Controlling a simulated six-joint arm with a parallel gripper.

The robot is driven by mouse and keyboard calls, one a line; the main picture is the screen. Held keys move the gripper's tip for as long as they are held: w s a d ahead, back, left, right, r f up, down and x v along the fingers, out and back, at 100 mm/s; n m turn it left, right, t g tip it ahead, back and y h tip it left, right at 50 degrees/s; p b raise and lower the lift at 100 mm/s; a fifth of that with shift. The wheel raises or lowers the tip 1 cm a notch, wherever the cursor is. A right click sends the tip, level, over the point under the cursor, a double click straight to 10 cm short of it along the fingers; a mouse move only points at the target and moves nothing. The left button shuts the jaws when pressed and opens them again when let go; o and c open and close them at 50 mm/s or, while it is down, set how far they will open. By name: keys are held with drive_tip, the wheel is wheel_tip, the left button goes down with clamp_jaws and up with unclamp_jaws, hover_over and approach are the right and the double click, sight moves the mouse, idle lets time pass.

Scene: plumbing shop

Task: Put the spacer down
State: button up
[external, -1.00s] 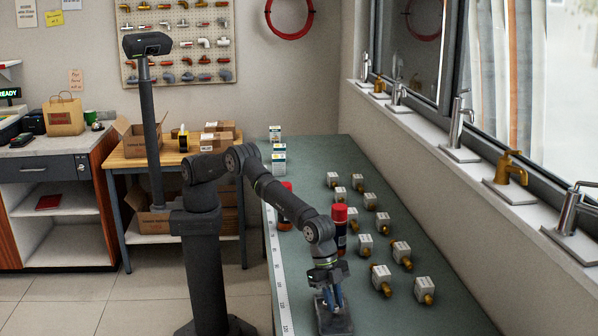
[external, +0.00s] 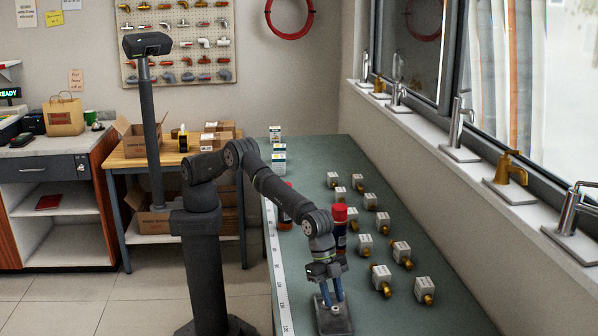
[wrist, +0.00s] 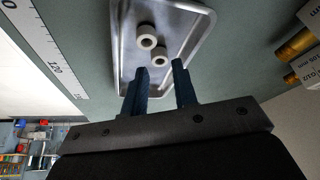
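Two pale ring-shaped spacers, one farther (wrist: 147,35) and one nearer (wrist: 160,54), sit close together in a metal tray (wrist: 187,28) in the wrist view. My gripper (wrist: 160,66) is open, with its two blue fingers spread apart and clear space between them. The nearer spacer shows in line with the gap between the fingertips, not touching either finger. In the external view the tray (external: 344,324) is at the near end of the green bench, and my gripper (external: 333,300) points down just above it. The spacers are too small to make out clearly there.
Several white-tagged brass fittings (external: 381,277) stand in rows right of the tray. A red-capped can (external: 339,214) stands close behind my wrist, with another (external: 284,207) farther left. A measuring strip (external: 281,290) runs along the bench's left edge.

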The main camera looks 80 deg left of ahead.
drive_tip(key=v, duration=1)
drive_tip(key=x, duration=1.2)
drive_tip(key=shift+r, duration=0.95)
